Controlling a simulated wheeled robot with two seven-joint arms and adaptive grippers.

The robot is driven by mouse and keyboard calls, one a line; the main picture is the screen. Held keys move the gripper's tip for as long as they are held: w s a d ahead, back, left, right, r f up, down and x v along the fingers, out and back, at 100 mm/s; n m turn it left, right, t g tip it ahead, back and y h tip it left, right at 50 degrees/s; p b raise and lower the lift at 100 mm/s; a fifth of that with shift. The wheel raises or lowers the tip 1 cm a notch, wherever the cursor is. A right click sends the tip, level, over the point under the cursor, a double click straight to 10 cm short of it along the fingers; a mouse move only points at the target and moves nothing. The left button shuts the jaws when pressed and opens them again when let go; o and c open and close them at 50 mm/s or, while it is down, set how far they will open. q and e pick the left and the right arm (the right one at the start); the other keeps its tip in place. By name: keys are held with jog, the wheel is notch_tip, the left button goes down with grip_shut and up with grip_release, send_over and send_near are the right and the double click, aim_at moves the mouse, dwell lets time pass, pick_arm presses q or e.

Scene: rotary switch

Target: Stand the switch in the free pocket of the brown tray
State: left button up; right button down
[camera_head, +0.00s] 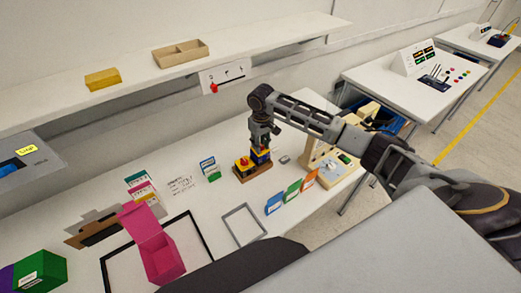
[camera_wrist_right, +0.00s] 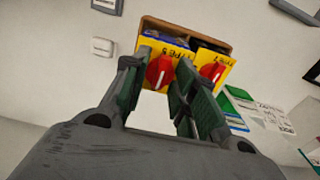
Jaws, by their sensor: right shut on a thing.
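The brown tray (camera_head: 254,175) stands on the white table in the middle of the head view. Its rim also shows at the top of the right wrist view (camera_wrist_right: 185,27). My right gripper (camera_head: 262,138) points down over the tray, shut on a switch (camera_head: 260,155) with a yellow face and blue body. In the right wrist view the fingers flank this switch's red knob (camera_wrist_right: 160,71). A second yellow switch with a red knob (camera_wrist_right: 213,70) sits beside it in the tray. Whether the held switch touches the tray floor is hidden. My left gripper is not in view.
Blue, green and orange cards (camera_head: 291,192) stand right of the tray. A small blue-green card stand (camera_head: 209,168) is left of it. A grey frame (camera_head: 243,224) lies in front, and a beige device (camera_head: 325,160) stands to the right. A shelf (camera_head: 150,65) hangs behind.

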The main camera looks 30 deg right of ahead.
jog(key=shift+f, duration=1.85)
jog(key=c, duration=1.1)
grip_release()
jog(key=shift+f, duration=0.1)
jog(key=shift+c, duration=0.2)
jog(key=r+b, duration=0.1)
jog(key=r, duration=1.1)
jog(key=shift+s+r, duration=0.15)
jog(key=shift+s, duration=0.05)
